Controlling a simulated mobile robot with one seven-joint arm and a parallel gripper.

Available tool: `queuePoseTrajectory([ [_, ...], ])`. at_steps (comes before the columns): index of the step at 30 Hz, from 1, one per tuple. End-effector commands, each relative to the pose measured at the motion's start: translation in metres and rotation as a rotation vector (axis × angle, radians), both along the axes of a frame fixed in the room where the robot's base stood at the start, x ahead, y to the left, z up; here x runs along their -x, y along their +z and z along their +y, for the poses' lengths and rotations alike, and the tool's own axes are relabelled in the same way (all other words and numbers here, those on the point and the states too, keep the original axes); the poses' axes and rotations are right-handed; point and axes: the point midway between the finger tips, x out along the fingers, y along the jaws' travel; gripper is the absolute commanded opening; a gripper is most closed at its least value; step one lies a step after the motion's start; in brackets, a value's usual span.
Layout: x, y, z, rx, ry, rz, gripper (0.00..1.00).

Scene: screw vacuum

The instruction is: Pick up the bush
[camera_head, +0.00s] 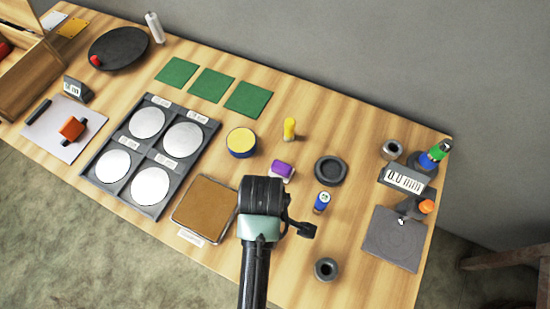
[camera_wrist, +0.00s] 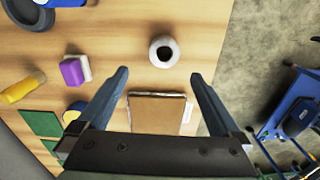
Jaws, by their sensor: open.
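A grey ring-shaped bush (camera_head: 326,269) stands upright on the wooden table near its front edge, right of my arm. It also shows in the wrist view (camera_wrist: 164,51), with its dark hole facing up. A second grey ring-shaped piece (camera_head: 392,149) stands at the table's right rear. My gripper (camera_wrist: 160,76) is open and empty, with its fingers spread wide above the table. In the wrist view the near bush lies just beyond the fingertips, roughly centred between them and apart from both. In the head view my arm hides the fingers.
A brown board (camera_head: 204,208), purple block (camera_head: 281,171), blue cylinder (camera_head: 322,202) and black dish (camera_head: 331,170) lie nearby. A yellow cylinder (camera_head: 289,129) stands behind. A dark grey pad (camera_head: 394,239) lies to the right. Bare tabletop surrounds the near bush.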

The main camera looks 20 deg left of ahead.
Motion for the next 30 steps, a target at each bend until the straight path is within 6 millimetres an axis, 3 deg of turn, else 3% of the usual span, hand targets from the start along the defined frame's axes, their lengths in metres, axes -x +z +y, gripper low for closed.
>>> queuePoseTrajectory([
  [12,0.004,-0.064,-0.001,0.004,0.005,0.011,1.00],
  [22,0.004,-0.087,-0.001,0.003,0.005,0.010,1.00],
  [30,0.004,-0.122,-0.003,0.003,0.005,0.009,1.00],
])
